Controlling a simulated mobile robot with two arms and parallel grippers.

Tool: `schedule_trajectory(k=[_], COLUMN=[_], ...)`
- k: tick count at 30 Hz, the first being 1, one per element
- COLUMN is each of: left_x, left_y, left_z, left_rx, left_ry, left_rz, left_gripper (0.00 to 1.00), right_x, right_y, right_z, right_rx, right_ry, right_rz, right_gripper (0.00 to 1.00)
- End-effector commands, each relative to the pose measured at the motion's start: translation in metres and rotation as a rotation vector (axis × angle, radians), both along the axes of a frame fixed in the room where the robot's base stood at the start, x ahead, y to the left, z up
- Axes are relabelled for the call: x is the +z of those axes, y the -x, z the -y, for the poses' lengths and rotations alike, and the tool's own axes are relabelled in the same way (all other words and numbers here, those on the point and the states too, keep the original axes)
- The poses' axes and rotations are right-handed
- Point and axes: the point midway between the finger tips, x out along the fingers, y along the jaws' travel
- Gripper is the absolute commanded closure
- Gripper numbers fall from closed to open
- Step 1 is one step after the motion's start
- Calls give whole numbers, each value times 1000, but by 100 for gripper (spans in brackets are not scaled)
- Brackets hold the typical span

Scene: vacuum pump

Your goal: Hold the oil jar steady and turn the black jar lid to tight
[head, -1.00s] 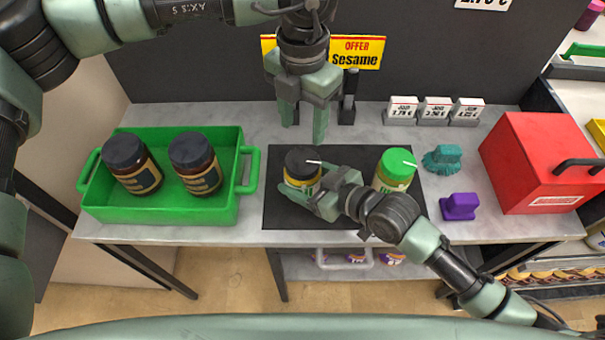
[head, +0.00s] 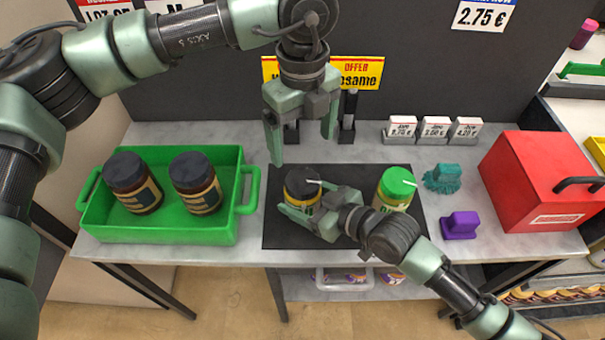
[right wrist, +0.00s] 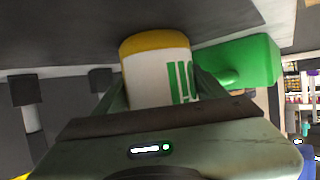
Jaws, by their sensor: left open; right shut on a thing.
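The oil jar (head: 303,206) has a black lid (head: 299,181) and a yellow and white label. It stands on the dark mat (head: 341,234), with a white mark at the lid's right edge. My right gripper (head: 301,208) is shut on the jar's body from the right. In the right wrist view the jar (right wrist: 160,80), with green lettering, sits between its fingers. My left gripper (head: 303,147) is open and empty, pointing down, its fingers spread above and behind the lid in the picture. The fingers are apart from the lid.
A jar with a green lid (head: 397,183) stands on the mat at right, close to my right arm. A green tray (head: 160,237) with two dark-lidded jars is at left. A teal brush (head: 443,178), purple object (head: 460,225) and red box (head: 543,180) are at right.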

Motion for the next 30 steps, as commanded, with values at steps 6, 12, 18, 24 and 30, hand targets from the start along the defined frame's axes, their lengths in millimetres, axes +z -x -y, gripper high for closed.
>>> schedule_trajectory(k=[6,12,18,24,30], left_x=[-43,-81,-103,-109,-109], left_y=[1,1,0,0,0], left_z=[-1,-1,0,0,0], left_rx=[-2,-2,-2,-3,-3], left_ry=[-1,-1,-1,0,0], left_rz=[-3,-3,-1,0,0], left_gripper=[12,12,12,12,18], right_x=[0,1,1,1,1], right_y=[-1,-1,-1,-1,-1], right_z=[0,0,0,0,0], right_rx=[-1,-1,-1,-1,-1], right_ry=[0,0,0,0,0], right_rz=[2,2,2,2,2], right_gripper=[96,96,96,96,96])
